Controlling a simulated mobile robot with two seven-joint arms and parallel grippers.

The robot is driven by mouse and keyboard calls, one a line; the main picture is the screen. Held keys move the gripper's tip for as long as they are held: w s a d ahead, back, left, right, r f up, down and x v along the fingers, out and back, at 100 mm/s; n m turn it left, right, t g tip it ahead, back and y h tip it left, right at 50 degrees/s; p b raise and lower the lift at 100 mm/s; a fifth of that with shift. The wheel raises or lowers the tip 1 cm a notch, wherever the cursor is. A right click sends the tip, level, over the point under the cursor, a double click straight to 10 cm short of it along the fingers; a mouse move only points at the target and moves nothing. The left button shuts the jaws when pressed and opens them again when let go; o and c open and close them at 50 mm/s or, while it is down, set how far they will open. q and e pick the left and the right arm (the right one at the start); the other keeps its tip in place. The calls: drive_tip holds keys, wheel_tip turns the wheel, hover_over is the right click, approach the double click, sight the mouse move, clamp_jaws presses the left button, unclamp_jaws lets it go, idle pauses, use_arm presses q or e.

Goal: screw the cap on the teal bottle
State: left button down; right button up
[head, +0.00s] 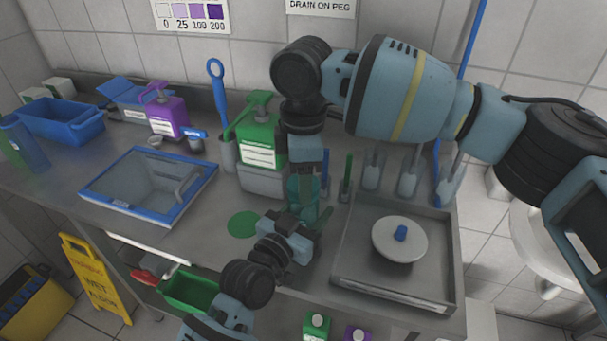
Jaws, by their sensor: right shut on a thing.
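The teal bottle (303,190) stands upright on the steel counter, left of the grey tray, partly covered by my grippers. My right gripper (307,172) points down from above at the top of the bottle. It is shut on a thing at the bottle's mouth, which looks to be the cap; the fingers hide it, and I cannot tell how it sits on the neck. My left gripper (306,222) reaches in from the front, low beside the bottle. Its fingers are too small and overlapped to tell whether they grip it.
A green pump bottle (258,142) stands close behind on the left. A grey tray (345,262) with a blue-knobbed white disc (400,251) is on the right. Clear cylinders (409,176) stand behind. A blue-framed basin (133,209) is on the left. The counter around the green disc (243,224) is free.

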drive_tip(key=o, duration=1.1)
drive_tip(key=shift+o, duration=0.2)
wheel_tip(320, 180, up, 12)
use_arm(q)
drive_tip(key=shift+c, duration=2.3)
unclamp_jaws()
